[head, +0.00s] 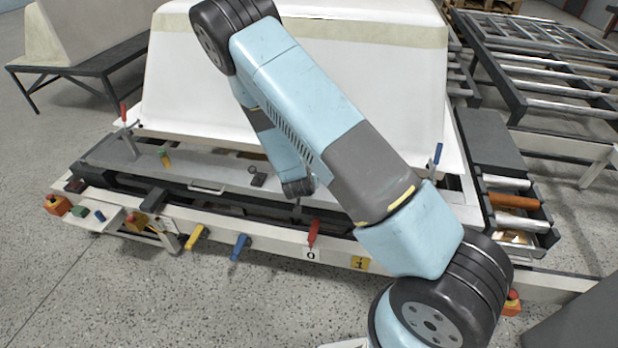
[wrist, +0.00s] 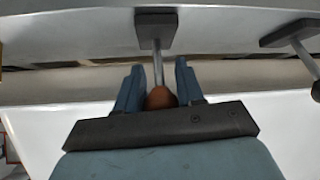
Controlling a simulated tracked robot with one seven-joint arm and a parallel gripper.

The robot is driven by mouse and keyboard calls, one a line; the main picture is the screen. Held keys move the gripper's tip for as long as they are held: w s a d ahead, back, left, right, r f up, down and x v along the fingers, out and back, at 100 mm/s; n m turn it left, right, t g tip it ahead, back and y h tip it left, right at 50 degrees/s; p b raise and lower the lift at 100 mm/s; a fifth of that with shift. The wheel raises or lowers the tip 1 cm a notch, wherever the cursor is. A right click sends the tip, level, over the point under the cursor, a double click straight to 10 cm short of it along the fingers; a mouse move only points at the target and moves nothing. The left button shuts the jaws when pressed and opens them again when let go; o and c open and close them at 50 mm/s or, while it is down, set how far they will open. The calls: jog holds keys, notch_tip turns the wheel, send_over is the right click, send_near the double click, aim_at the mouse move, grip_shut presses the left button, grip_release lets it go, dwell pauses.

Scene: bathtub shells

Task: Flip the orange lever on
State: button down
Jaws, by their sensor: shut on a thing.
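The orange lever (wrist: 161,97) shows in the wrist view as an orange knob on a thin grey rod that rises to a dark base plate (wrist: 156,26). My gripper (wrist: 158,82) has its two blue fingers on either side of the knob and is shut on it. The gripper body hides part of the knob. In the head view my forearm reaches down to the front of the machine table, and the orange lever cannot be made out there.
A second lever with a dark knob (head: 256,174) stands left of my wrist; one also shows at the right in the wrist view (wrist: 303,52). Red (head: 313,233), blue (head: 240,247) and yellow (head: 195,237) handles line the front rail. A large white shell (head: 300,80) stands behind.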

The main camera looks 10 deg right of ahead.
jog(key=shift+a+f, duration=0.1)
jog(key=shift+a, duration=0.15)
dwell(0.3)
jog(key=c, duration=0.8)
grip_release()
jog(key=shift+d, duration=0.1)
jog(key=v, duration=1.3)
jog(key=shift+s, duration=0.35)
